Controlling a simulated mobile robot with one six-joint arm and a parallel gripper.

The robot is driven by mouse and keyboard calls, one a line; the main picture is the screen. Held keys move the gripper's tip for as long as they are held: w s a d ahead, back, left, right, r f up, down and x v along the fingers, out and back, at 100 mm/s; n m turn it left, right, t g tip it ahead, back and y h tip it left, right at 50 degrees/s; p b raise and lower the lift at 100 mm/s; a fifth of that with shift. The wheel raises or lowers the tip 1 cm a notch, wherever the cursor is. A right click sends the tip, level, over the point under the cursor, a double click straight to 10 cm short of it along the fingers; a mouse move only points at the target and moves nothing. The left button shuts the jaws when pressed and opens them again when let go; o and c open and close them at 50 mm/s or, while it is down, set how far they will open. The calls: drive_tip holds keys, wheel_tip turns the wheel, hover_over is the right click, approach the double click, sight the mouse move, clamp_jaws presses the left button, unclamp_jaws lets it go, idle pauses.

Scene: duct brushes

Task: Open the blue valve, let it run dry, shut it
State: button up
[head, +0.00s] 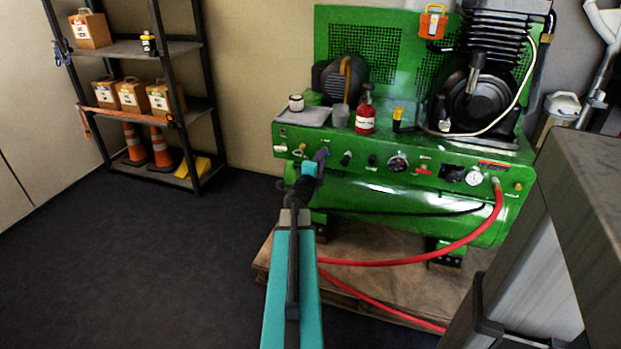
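My teal arm reaches up from the bottom of the head view to the front panel of a green compressor (420,205). My gripper (318,160) is at the left part of that panel, near its row of knobs and gauges. A dark bluish piece shows at the gripper's tip; I cannot tell whether it is a finger or a valve handle. No blue valve can be made out clearly, and my gripper and wrist cover part of the panel and the tank below. Whether the fingers are open or shut does not show. No running liquid is visible.
A red hose (440,255) loops from the panel's right side past the wooden pallet (365,245). A red bottle (365,115) and a small tray (303,117) sit on the compressor. A shelf rack (205,110) stands at left. The dark floor (130,270) between is clear.

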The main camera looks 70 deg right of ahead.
drive_tip(key=a+p, duration=1.1)
drive_tip(key=shift+s+a+p, duration=0.3)
drive_tip(key=shift+a+p, duration=0.1)
idle(0.7)
drive_tip(key=shift+a+f, duration=0.15)
drive_tip(key=shift+s, duration=0.1)
idle(0.6)
